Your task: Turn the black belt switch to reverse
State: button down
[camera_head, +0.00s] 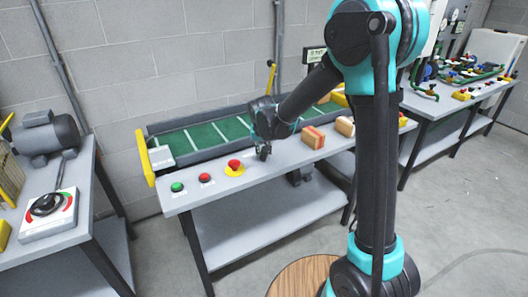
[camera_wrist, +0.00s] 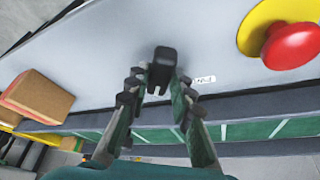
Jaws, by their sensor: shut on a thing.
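The black belt switch (camera_wrist: 161,68) is a small dark knob on the grey bench front, beside a small white label, in the wrist view. My gripper (camera_wrist: 158,86) has one finger on each side of it and is shut on it. In the head view my gripper (camera_head: 263,150) points down at the bench front, right of the red emergency button, and largely hides the switch. I cannot read the label or tell which position the switch is in.
The red emergency button on its yellow base (camera_head: 235,168) is close by, with red (camera_head: 205,178) and green (camera_head: 177,187) buttons further left. Orange-brown boxes (camera_head: 313,137) stand to the right. The green belt (camera_head: 203,136) runs behind. A left bench holds a black dial (camera_head: 46,204).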

jog(key=shift+a+m+h, duration=0.1)
jog(key=shift+m+h, duration=0.3)
jog(key=shift+m, duration=0.7)
jog(key=c, duration=1.3)
grip_release()
jog(key=v, duration=1.2)
jog(key=shift+w, duration=0.1)
